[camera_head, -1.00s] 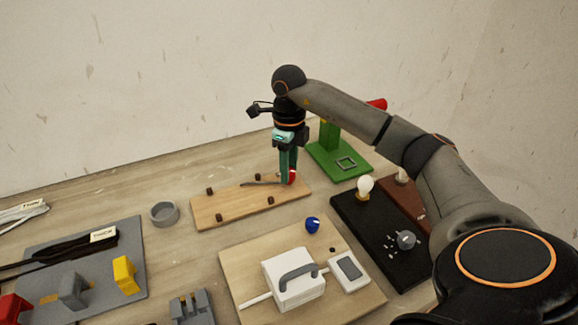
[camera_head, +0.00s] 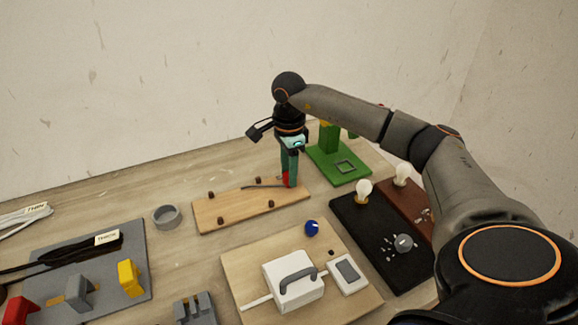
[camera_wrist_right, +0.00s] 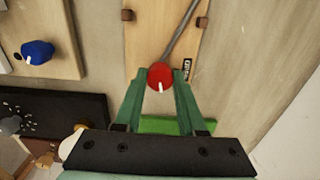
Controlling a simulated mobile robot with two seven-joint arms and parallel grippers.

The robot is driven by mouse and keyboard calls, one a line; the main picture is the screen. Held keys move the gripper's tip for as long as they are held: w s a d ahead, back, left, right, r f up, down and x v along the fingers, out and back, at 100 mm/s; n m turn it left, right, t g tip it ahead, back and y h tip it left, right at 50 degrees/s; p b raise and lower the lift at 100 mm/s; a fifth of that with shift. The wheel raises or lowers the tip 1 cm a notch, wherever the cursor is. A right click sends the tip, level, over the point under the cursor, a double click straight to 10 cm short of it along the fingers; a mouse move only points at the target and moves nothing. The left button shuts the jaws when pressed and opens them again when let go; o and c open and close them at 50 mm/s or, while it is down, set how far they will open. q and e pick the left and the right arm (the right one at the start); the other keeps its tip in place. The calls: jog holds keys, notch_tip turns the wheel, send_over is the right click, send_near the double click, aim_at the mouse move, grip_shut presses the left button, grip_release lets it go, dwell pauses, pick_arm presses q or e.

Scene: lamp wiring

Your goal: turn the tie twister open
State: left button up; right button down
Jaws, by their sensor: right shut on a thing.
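The tie twister appears to be the red knob (camera_wrist_right: 160,76) with a white mark, on the light wooden board (camera_head: 235,209). In the head view the red knob (camera_head: 286,180) shows partly behind my fingers at the board's right end. My right gripper (camera_head: 289,180) points down over that end; in the right wrist view its green fingers (camera_wrist_right: 160,80) are shut on the red knob, one on each side. A grey cable or rod (camera_wrist_right: 180,32) runs from the knob along the board. My left gripper is not in view.
A green stand (camera_head: 340,165) is close behind and right of the knob. A blue knob (camera_head: 312,228) sits on the front board with a white box (camera_head: 293,285). A black board (camera_head: 380,240) with a bulb (camera_head: 363,190) is at right. A grey ring (camera_head: 166,217) stands left.

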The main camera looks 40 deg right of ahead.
jog(key=n, duration=0.4)
jog(key=shift+n, duration=0.3)
jog(key=n, duration=0.3)
jog(key=shift+n, duration=0.4)
jog(key=n, duration=0.3)
jog(key=shift+n, duration=2.1)
jog(key=c, duration=0.5)
grip_release()
notch_tip(320, 180, up, 13)
jog(key=shift+f, duration=0.2)
